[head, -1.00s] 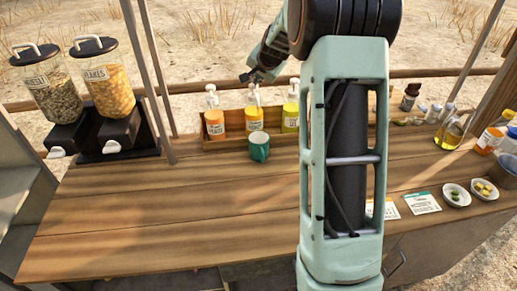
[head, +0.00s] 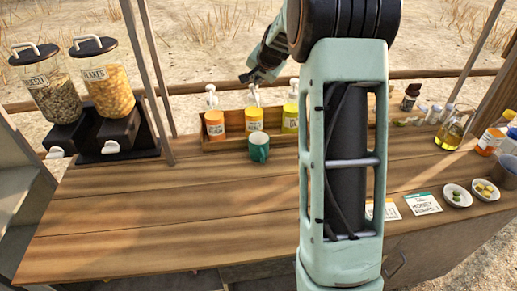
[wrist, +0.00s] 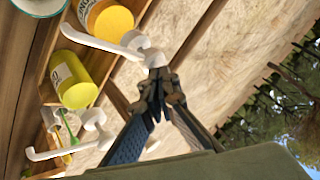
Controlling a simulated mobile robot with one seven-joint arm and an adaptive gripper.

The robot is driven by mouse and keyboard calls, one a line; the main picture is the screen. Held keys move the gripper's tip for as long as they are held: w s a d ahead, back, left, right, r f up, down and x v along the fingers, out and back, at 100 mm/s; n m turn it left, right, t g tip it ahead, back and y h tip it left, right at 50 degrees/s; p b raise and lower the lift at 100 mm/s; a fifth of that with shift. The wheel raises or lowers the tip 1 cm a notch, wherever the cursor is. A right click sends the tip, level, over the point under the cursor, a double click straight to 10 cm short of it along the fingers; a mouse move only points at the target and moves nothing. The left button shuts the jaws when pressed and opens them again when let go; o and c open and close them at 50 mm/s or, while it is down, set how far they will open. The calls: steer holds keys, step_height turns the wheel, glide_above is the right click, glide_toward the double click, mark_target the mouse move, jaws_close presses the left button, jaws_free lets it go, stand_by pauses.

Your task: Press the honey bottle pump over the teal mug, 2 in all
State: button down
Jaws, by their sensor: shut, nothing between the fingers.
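The teal mug (head: 259,148) stands upright on the counter, in front of the middle of three pump bottles; its edge shows at the top left of the wrist view (wrist: 38,6). The middle bottle (head: 254,120) is yellow-orange with a white pump; I take it as the honey bottle, but its label is too small to read. In the wrist view its white pump head (wrist: 151,58) lies at my fingertips. My gripper (wrist: 158,80) is shut and empty, just above or touching that pump head; I cannot tell which. It also shows in the head view (head: 247,77).
An orange bottle (head: 214,124) stands left and a yellow-green bottle (head: 290,119) right, in the same wooden rack (head: 234,137). Cereal dispensers (head: 105,85) stand at the left. Jars, cards and small dishes (head: 457,195) are at the right. The front counter is clear.

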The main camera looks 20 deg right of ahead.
mark_target(257, 88)
steer(key=shift+r+p, duration=1.95)
steer(key=shift+r, duration=1.1)
steer(key=shift+s+f, duration=0.1)
